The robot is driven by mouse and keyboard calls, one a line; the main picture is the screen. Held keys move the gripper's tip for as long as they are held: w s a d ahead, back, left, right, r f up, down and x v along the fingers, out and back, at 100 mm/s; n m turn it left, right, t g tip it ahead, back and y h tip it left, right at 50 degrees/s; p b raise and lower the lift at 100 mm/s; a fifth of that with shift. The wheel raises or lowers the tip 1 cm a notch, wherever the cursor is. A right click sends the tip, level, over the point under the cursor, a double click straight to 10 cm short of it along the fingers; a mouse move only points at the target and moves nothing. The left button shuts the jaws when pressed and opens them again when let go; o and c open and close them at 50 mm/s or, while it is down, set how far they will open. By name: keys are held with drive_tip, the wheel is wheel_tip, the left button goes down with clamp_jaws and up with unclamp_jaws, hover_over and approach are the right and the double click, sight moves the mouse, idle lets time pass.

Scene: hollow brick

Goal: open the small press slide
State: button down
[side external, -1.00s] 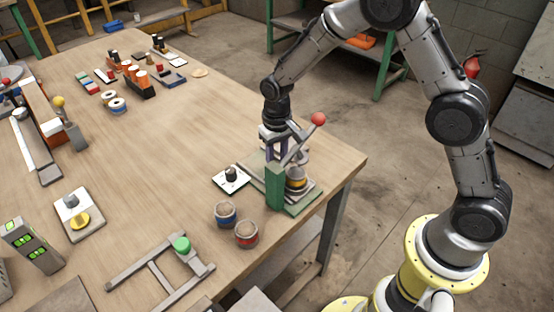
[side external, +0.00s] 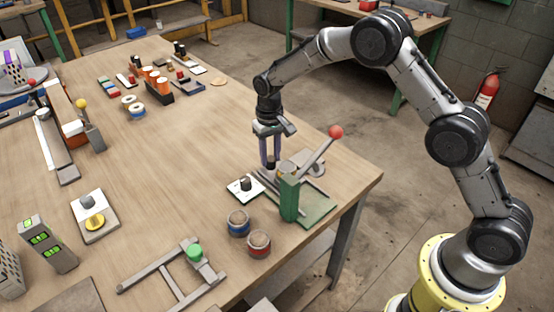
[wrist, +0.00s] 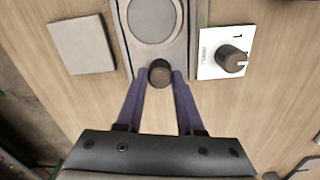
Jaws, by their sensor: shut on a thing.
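The small press stands near the table's right corner, with a green post (side external: 289,199), a slanted lever with a red ball (side external: 335,132) and grey rails on a green base. In the wrist view its grey slide (wrist: 188,40) with a large round recess runs away from my gripper, with a dark round knob (wrist: 160,73) at its near end. My gripper (side external: 270,166) is low beside the press, and its purple fingers are closed on the knob.
A white dial plate with a black knob (side external: 245,184) sits close beside the slide. Two round tins, blue (side external: 238,222) and red-banded (side external: 259,243), stand in front. A grey square plate (wrist: 81,45) lies left of the slide in the wrist view. The table's middle is clear.

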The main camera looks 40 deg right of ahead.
drive_tip(key=shift+w+r, duration=0.1)
drive_tip(key=c, duration=0.5)
unclamp_jaws()
wheel_tip(320, 180, up, 14)
drive_tip(key=shift+f, duration=0.1)
